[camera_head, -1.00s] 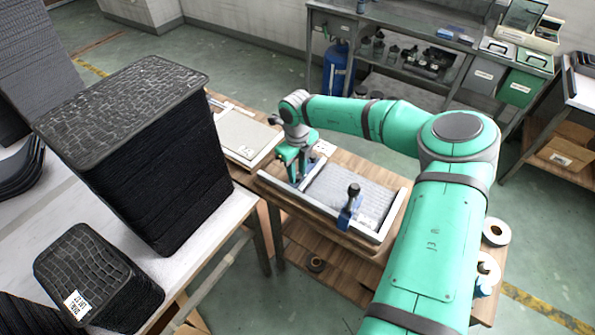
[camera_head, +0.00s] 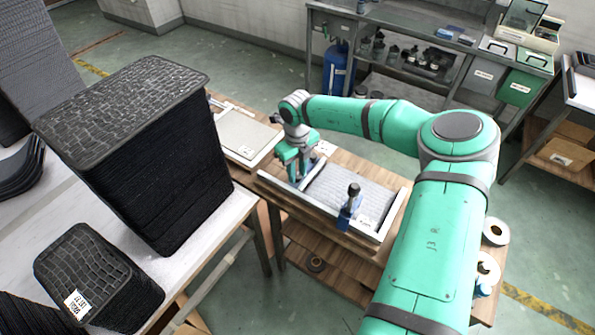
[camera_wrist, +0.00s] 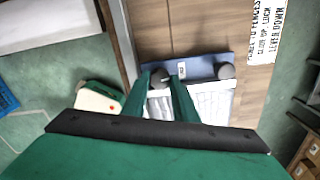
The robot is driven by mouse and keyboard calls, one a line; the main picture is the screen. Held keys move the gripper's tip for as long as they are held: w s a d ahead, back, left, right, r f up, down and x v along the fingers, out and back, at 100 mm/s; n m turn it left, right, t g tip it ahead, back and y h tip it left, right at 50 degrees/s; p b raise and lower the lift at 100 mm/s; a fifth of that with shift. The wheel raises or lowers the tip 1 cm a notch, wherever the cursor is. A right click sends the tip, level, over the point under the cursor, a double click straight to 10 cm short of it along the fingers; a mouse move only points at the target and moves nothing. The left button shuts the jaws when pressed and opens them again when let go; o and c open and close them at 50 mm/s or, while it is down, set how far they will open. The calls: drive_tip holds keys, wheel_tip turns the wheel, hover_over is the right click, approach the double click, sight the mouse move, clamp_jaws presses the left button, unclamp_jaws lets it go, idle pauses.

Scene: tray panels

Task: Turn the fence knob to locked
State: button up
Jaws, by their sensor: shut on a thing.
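In the wrist view, a blue fence bar (camera_wrist: 202,70) with a small white tag carries a dark round knob (camera_wrist: 160,76) at its left end. A second dark knob (camera_wrist: 227,71) sits at its right end. My gripper (camera_wrist: 161,79) has its green fingers on both sides of the left knob and is shut on it. In the head view, my gripper (camera_head: 301,177) is at the left end of the framed tray (camera_head: 314,205). The knob in the grip is hidden there.
Tall black stacks of panels (camera_head: 165,170) stand on the white table at the left. A pale flat board (camera_head: 238,133) lies behind the tray. A sign (camera_wrist: 267,30) beside the fence carries printed words including "LOCK" and "LEVER DOWN".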

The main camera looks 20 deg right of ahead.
sight(298, 174)
drive_tip(key=shift+w+d+r+m, duration=0.15)
drive_tip(key=shift+d+m, duration=0.15)
drive_tip(key=shift+m, duration=0.4)
idle(5.3)
idle(0.8)
drive_tip(key=o, duration=0.9)
drive_tip(key=shift+o, duration=0.8)
drive_tip(key=shift+a, duration=0.15)
wheel_tip(298, 174, up, 11)
drive_tip(key=shift+f, duration=0.2)
